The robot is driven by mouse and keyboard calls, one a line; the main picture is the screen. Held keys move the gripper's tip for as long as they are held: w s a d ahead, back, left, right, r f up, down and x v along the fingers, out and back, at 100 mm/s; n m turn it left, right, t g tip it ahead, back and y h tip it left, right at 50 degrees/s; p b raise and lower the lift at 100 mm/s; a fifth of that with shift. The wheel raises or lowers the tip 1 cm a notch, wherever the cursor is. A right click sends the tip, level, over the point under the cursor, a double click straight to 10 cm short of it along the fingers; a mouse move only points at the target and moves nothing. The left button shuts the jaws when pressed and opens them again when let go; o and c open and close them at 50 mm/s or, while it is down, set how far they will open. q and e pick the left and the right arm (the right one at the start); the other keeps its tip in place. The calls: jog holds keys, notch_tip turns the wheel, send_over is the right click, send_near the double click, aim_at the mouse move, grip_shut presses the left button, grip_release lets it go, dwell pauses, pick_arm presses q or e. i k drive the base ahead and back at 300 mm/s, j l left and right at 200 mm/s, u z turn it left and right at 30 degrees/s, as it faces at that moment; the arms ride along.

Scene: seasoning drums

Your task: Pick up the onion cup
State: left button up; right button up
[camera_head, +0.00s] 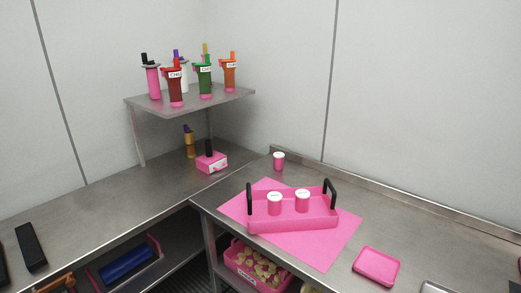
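Two small pink cups with white lids, one at left (274,204) and one at right (302,201), stand upright in a pink tray (290,222) with two black handles. A third pink cup with a white lid (278,161) stands alone on the steel counter behind the tray. Any writing on the cups is too small to read, so I cannot tell which one is the onion cup. Neither of my grippers is in view.
The tray sits on a pink mat (328,252). A square pink dish (377,266) lies to its right. Seasoning drums, including a dark red one (175,87) and a green one (204,80), stand on a raised shelf (236,95). A pink bin (255,272) is below. The left counter is mostly clear.

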aim_at(275, 198)
jog(key=i+j+z, duration=0.3)
jog(key=i+j, duration=0.15)
jog(key=j, duration=0.25)
jog(key=i+j+z, duration=0.15)
jog(key=j, duration=0.2)
jog(key=i+j+z, duration=0.15)
jog(key=j, duration=0.25)
jog(key=i, duration=0.05)
